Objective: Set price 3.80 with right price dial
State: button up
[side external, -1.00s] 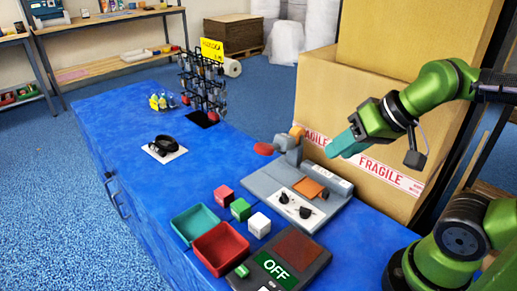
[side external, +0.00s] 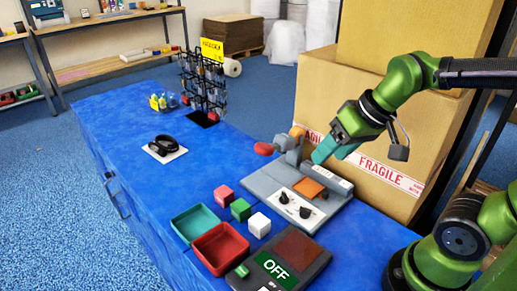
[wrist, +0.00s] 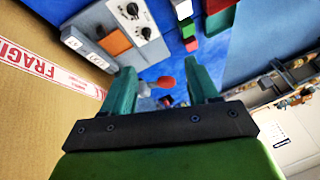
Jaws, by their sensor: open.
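The grey labelling machine (side external: 262,186) stands on the blue counter with a white panel holding two black dials. The left dial (side external: 284,198) and the right dial (side external: 305,212) sit side by side, with an orange square (side external: 308,187) behind them. The dials (wrist: 132,9) and (wrist: 146,32) also show at the top of the wrist view. A small display (side external: 333,179) is at the machine's back; its figures are too small to read. My gripper (side external: 322,155) is open and empty, above and behind the dials, apart from the machine. Its two teal fingers (wrist: 160,68) show in the wrist view.
A large carton with FRAGILE tape (side external: 375,125) stands close behind my gripper. A red knob (side external: 263,148) sticks out from the machine's lever. Cubes (side external: 240,208), teal and red trays (side external: 220,247) and a scale reading OFF (side external: 300,250) lie in front.

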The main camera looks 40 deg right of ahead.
aim_at(306, 208)
jog(key=w+f+n+g+h, duration=0.25)
jog(key=w+n+g, duration=0.25)
jog(key=n, duration=1.6)
jog(key=shift+y, duration=0.45)
jog(key=f, duration=1.6)
jog(key=shift+d+f, duration=0.35)
jog(key=shift+f, duration=0.05)
jog(key=c, duration=1)
jog(key=shift+c, duration=0.2)
